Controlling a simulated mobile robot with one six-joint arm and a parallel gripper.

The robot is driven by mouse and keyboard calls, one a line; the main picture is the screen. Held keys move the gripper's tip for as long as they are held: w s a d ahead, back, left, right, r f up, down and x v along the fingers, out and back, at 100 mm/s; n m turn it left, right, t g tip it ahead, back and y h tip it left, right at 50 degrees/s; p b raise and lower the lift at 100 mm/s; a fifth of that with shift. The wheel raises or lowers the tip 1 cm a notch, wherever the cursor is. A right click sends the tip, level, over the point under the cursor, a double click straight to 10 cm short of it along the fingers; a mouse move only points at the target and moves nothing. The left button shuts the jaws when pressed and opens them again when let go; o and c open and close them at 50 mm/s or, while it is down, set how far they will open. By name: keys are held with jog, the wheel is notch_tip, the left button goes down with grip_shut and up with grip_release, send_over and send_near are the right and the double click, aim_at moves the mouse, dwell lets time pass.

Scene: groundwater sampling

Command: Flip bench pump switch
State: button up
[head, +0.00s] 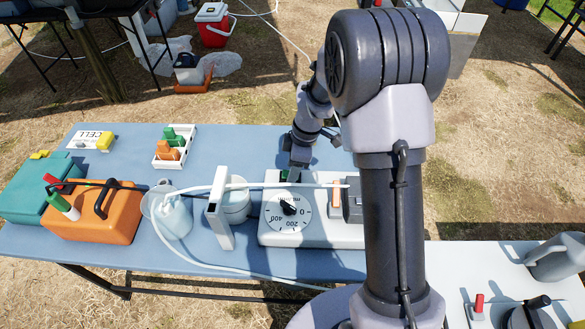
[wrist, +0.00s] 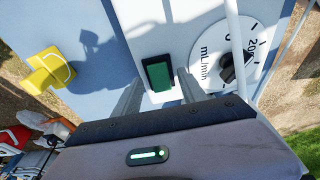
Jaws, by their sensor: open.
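The bench pump (head: 272,236) is a white box on the blue bench, with a round mL/min dial (head: 289,211) on it. A green rocker switch (wrist: 158,74) sits on the pump's white face beside the dial in the wrist view. In the head view a bit of green (head: 290,175) shows at the pump's far edge, partly covered by my gripper (head: 298,168). In the wrist view my gripper (wrist: 157,84) is open and empty, its fingers on either side of the switch. I cannot tell whether they touch the pump face.
A white tube (head: 255,186) crosses over the pump near the dial. A white upright stand (head: 219,215) and a pale jug (head: 173,215) stand left of the pump. An orange case (head: 95,222) lies farther left. A yellow object (wrist: 48,68) shows in the wrist view.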

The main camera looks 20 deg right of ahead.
jog(key=p+v, duration=0.7)
jog(key=v, duration=1)
jog(key=shift+r, duration=0.2)
jog(key=s+a+r+m+t, duration=0.2)
jog(key=s+a+r+m, duration=0.1)
jog(key=s+r+m, duration=0.3)
jog(key=s+a+r+m+t, duration=0.1)
jog(key=s+a+r+m, duration=0.2)
jog(key=s+r+m, duration=0.35)
jog(key=s+a+r+m+t, duration=0.1)
jog(key=s+m+t, duration=0.1)
jog(key=s+m, duration=0.4)
jog(key=s, duration=0.5)
jog(key=shift+a, duration=0.4)
